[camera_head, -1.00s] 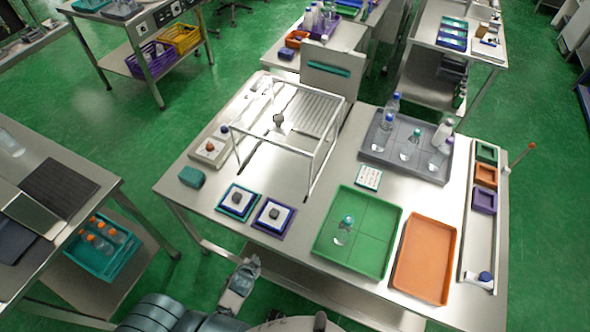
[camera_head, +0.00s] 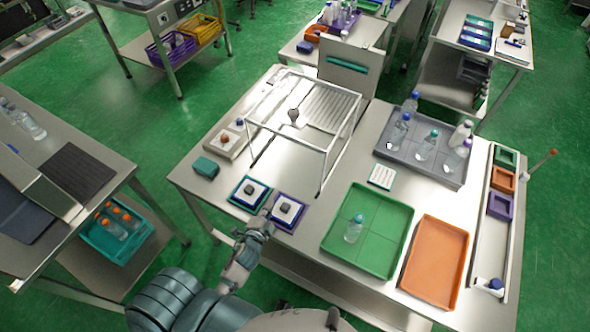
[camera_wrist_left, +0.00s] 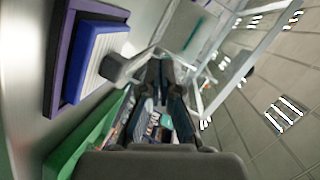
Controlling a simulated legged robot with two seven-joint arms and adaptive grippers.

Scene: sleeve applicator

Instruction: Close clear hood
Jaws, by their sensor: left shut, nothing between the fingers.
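The clear hood (camera_head: 287,136) is a see-through box with a white frame, standing on the steel table over a ribbed metal plate. A grey knob (camera_head: 293,113) shows within its outline. I cannot tell how far the hood is open. My left gripper (camera_head: 268,213) is shut and empty, at the table's front edge beside the purple-edged button pad (camera_head: 287,210), and apart from the hood. In the left wrist view its fingers (camera_wrist_left: 162,82) are together, with a blue and purple pad at the left and pale frame bars (camera_wrist_left: 240,72) at the upper right. My right gripper is not in view.
A teal-edged button pad (camera_head: 249,193) and a teal block (camera_head: 206,167) lie left of the gripper. The green tray (camera_head: 385,205) with a bottle (camera_head: 354,229) and the orange tray (camera_head: 437,260) are at the right. A grey bottle tray (camera_head: 440,176) stands behind them.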

